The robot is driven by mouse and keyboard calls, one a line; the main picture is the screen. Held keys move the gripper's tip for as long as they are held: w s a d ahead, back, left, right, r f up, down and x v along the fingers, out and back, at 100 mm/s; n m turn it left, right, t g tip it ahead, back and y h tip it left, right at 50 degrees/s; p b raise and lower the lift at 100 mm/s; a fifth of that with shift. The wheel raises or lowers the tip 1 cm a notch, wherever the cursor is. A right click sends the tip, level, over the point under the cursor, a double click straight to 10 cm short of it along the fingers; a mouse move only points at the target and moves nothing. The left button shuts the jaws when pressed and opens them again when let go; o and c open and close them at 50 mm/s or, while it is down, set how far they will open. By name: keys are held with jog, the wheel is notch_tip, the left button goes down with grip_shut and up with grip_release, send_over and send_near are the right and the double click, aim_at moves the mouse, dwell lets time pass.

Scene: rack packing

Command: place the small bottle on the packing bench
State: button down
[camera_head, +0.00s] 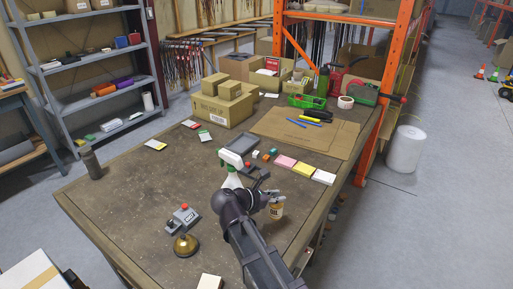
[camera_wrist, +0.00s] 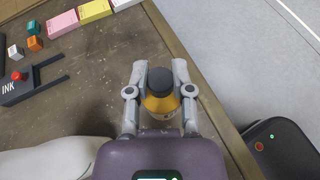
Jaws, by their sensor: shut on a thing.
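The small bottle (camera_wrist: 161,100) is amber-yellow with a dark cap and a pale label. In the wrist view it stands between the two fingers of my gripper (camera_wrist: 160,92), which are shut on it. In the head view the small bottle (camera_head: 276,210) shows at the end of my gripper (camera_head: 268,198), over the front right part of the packing bench (camera_head: 130,200). I cannot tell whether its base touches the bench top. The bench's right edge runs close beside the bottle. My gripper hides part of the bottle.
A white spray bottle (camera_head: 231,172) stands left of my gripper. Pink, yellow and white note pads (camera_head: 304,168) lie behind it. A stapler-like tool (camera_head: 182,218) and brass bell (camera_head: 186,245) are at left. Cartons (camera_head: 222,108) stand at the back. The bench's left middle is clear.

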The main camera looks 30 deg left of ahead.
jog(key=shift+n+y, duration=0.3)
jog(key=f, duration=0.1)
jog(key=s+a+f+b, duration=0.1)
jog(key=a+f+b, duration=0.1)
jog(key=shift+s+f, duration=0.2)
jog(key=shift+s, duration=0.15)
